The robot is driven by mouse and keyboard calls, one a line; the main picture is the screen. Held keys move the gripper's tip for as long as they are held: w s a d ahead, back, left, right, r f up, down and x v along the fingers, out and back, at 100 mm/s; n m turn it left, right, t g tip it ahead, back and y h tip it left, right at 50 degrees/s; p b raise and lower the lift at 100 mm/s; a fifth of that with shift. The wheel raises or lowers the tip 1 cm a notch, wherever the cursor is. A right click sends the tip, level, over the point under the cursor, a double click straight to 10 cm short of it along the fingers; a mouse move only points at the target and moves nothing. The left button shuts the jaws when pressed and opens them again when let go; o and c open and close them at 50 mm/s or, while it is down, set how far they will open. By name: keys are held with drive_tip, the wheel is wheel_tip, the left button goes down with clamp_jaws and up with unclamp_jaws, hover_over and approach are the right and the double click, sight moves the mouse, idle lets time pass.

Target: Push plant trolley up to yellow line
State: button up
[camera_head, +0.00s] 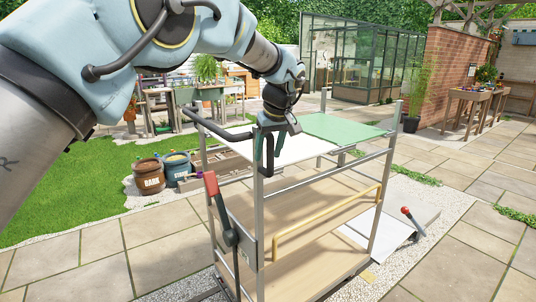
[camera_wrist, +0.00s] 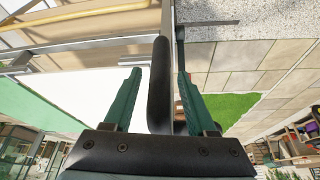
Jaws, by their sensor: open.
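The plant trolley (camera_head: 262,215) is a tall metal frame with wooden lower shelves and a white and green top. A black handle bar (camera_head: 218,131) runs along its near left end. My gripper (camera_head: 265,157) is at the near corner of that end. In the wrist view, my gripper (camera_wrist: 158,88) is open, with one teal finger on each side of the black bar (camera_wrist: 160,85). Contact between fingers and bar cannot be told. A yellow rail (camera_head: 328,222) crosses the trolley's side. I cannot make out a yellow line on the ground.
A red-gripped lever (camera_head: 222,215) stands at the trolley's near post. A grey ramp-like plate (camera_head: 385,228) and a red-knobbed lever (camera_head: 412,218) lie beyond its right side. Barrels (camera_head: 149,176) stand left. Paving (camera_head: 470,250) is open at right; a greenhouse (camera_head: 360,60) stands behind.

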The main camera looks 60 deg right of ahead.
drive_tip(key=b+v, duration=0.1)
drive_tip(key=v, duration=0.9)
drive_tip(key=shift+b, duration=0.35)
